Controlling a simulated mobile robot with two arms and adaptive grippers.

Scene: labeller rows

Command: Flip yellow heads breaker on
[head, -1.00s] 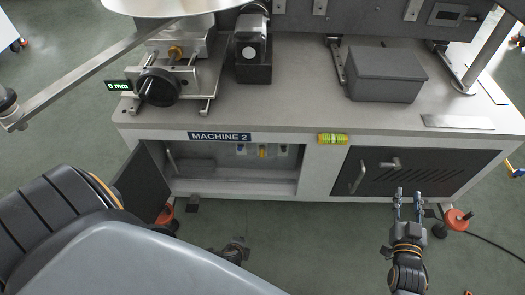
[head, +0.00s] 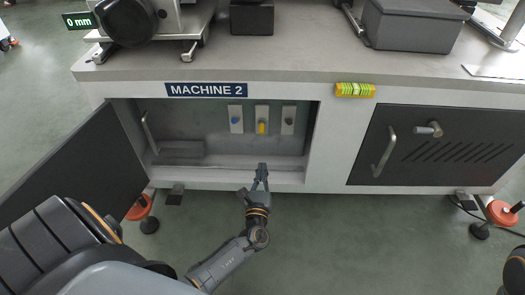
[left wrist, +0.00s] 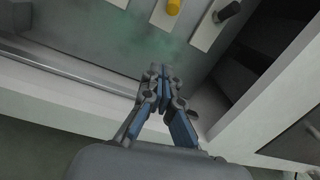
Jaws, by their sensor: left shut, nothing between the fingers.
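The yellow breaker knob (head: 262,127) is the middle one of three on light plates on the back wall of the open left compartment under the MACHINE 2 label. It also shows at the top of the left wrist view (left wrist: 174,7). A blue knob (head: 237,119) is on its left and a black knob (head: 289,122) on its right. My left gripper (head: 261,168) is shut and empty at the compartment's lower front edge, below and in front of the yellow knob, apart from it. Its closed fingers (left wrist: 160,74) show in the left wrist view. Only part of my right arm shows; its fingers are out of sight.
The compartment's door (head: 75,165) stands open at the left. The right door (head: 440,145), with a handle, is closed. The compartment's right wall (left wrist: 275,85) is close to my left gripper.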

